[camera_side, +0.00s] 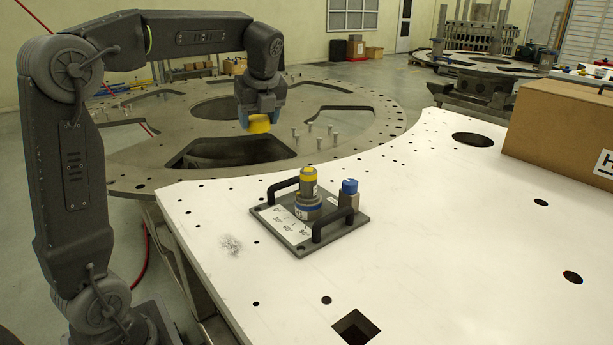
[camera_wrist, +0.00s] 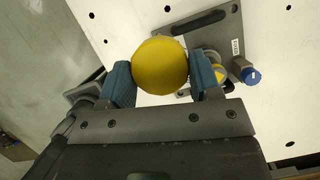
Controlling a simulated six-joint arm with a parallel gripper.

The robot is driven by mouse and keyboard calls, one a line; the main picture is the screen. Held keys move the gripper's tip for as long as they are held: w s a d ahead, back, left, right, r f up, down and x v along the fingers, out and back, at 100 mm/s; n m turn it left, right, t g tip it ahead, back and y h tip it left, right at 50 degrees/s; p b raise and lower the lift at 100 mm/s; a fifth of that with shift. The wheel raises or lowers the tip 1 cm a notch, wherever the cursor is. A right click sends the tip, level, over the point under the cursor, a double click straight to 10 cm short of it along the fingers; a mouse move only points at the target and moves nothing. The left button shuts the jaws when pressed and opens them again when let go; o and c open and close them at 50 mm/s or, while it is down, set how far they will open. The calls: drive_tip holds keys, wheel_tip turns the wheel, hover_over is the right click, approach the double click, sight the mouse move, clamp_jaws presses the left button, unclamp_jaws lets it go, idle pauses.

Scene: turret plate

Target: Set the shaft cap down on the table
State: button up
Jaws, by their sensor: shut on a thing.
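The shaft cap (camera_side: 258,124) is a round yellow piece held in my gripper (camera_side: 257,118). In the wrist view the yellow cap (camera_wrist: 160,65) sits between the two blue fingers of my gripper (camera_wrist: 163,80), which are shut on it. In the side view my gripper points down over the round turret plate, left of and behind the white table (camera_side: 440,240). The cap is in the air, apart from the table. The underside of the cap is hidden from the wrist camera.
A grey fixture plate (camera_side: 290,236) with two black handles stands on the table. It bears a yellow-topped post (camera_side: 308,185) and a blue-capped post (camera_side: 348,190). A cardboard box (camera_side: 565,130) stands at the right. The table's front right is clear except for holes.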

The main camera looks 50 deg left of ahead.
drive_tip(key=d+f+m+t+h, duration=0.25)
drive_tip(key=d+f+m, duration=0.35)
drive_tip(key=d+m, duration=0.3)
drive_tip(key=m+t+h, duration=0.1)
drive_tip(key=m, duration=0.4)
hover_over(349, 276)
drive_tip(key=s, duration=0.2)
drive_tip(key=f, duration=1.1)
drive_tip(key=shift+w+d+f, duration=0.15)
drive_tip(key=shift+w+f, duration=0.1)
drive_tip(key=shift+f, duration=2.15)
drive_tip(key=shift+f, duration=0.15)
drive_tip(key=o, duration=0.9)
